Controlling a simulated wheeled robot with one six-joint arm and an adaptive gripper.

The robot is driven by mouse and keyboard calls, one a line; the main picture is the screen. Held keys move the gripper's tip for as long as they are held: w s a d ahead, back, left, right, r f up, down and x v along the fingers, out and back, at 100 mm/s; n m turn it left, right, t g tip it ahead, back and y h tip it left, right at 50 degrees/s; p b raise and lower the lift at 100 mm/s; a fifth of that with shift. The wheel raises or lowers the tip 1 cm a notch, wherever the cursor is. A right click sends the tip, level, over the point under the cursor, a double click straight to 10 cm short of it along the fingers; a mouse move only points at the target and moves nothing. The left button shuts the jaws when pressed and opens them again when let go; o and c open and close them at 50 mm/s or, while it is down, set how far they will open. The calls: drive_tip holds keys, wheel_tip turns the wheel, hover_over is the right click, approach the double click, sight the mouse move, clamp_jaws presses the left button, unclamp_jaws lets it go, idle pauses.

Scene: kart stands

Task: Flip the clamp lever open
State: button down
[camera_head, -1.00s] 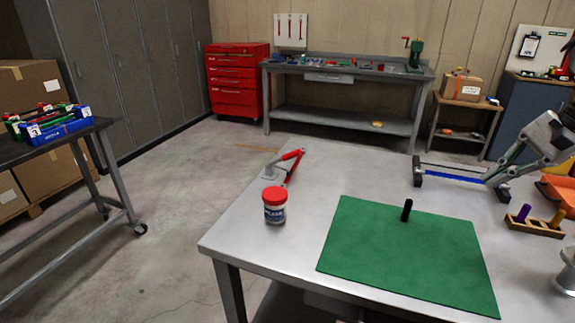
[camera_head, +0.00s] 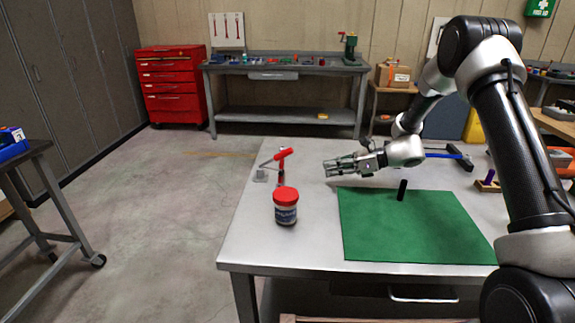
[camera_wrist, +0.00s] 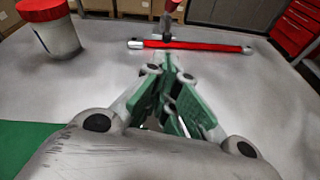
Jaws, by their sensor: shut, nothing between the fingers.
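The toggle clamp stands near the left edge of the steel table in the head view. In the wrist view a long red bar (camera_wrist: 205,46) of the clamp lies across the picture, beyond the fingertips. My gripper (camera_head: 328,168) is to the right of the clamp, low over the table and pointing left at it, with a gap between. Its green-padded fingers (camera_wrist: 168,66) are shut and empty.
A white jar with a red lid (camera_head: 286,207) stands in front of the clamp. A green mat (camera_head: 420,235) with a black upright peg (camera_head: 402,190) lies to the right. A blue-barred clamp (camera_head: 447,155) is behind my arm. Bare table lies between gripper and clamp.

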sight(303, 183)
drive_tip(key=x, duration=0.9)
drive_tip(key=shift+a+f, duration=0.1)
drive_tip(key=shift+a, duration=0.1)
drive_tip(key=shift+w+a+r, duration=0.15)
drive_tip(key=shift+a+r, duration=0.35)
drive_tip(key=shift+r, duration=0.1)
drive_tip(key=shift+w+a+r, duration=0.2)
drive_tip(key=shift+a+r, duration=0.3)
drive_tip(key=shift+r, duration=0.1)
drive_tip(key=shift+w+a+r, duration=0.1)
drive_tip(key=shift+a+r, duration=0.2)
drive_tip(key=shift+r, duration=0.1)
drive_tip(key=shift+r, duration=0.1)
drive_tip(key=shift+r+h, duration=0.25)
drive_tip(key=shift+h, duration=0.15)
